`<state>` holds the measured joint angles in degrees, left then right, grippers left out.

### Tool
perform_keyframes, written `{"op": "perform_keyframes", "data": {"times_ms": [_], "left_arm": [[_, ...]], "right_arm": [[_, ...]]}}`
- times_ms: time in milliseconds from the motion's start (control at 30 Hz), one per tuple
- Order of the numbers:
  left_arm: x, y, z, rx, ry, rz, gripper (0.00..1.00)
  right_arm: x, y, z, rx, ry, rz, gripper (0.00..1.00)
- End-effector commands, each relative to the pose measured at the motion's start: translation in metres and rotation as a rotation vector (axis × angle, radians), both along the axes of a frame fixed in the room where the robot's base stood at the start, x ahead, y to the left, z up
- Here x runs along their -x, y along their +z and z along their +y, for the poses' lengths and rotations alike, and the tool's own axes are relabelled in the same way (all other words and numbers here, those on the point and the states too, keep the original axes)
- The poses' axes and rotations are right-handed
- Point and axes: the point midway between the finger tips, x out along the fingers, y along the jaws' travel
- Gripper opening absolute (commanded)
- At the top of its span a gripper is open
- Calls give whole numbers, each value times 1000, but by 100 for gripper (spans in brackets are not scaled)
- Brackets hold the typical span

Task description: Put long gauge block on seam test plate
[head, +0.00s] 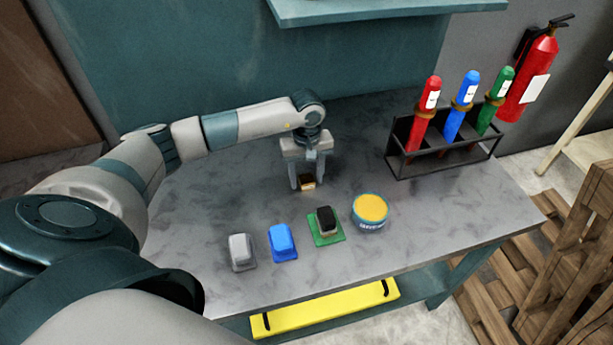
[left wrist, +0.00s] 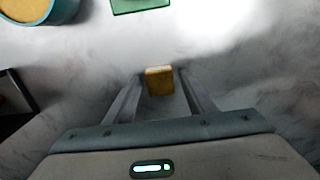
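A small gold-brown block (head: 307,183) stands on the grey table, and it also shows in the left wrist view (left wrist: 160,80). I cannot tell for sure that it is the long gauge block. My left gripper (head: 307,186) points down with its fingers on either side of this block. Narrow gaps show between block and fingers, so the gripper looks open around it. A green plate (head: 335,240) with a black-topped block (head: 326,220) on it lies nearer the front. I cannot tell which thing is the seam test plate. My right gripper is out of view.
A grey block (head: 242,251), a blue block (head: 282,241) and a yellow-topped tin (head: 370,209) stand along the front. A black rack (head: 440,160) with red, blue and green tubes stands at the back right. The table's left part looks clear.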

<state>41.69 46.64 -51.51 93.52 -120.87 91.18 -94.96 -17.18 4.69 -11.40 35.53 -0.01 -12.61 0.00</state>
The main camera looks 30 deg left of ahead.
Motion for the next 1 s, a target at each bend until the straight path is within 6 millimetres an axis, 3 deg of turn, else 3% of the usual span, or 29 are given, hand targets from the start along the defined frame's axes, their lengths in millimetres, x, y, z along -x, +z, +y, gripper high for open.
{"op": "perform_keyframes", "data": {"times_ms": [333, 467, 1000], "left_arm": [[0, 4, 0, 1, 0, 1, 50], [-1, 14, 0, 0, -1, -3, 50], [-1, 103, 0, 0, 0, -4, 50]], "right_arm": [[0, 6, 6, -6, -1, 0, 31], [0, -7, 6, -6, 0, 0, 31], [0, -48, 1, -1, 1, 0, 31]]}}
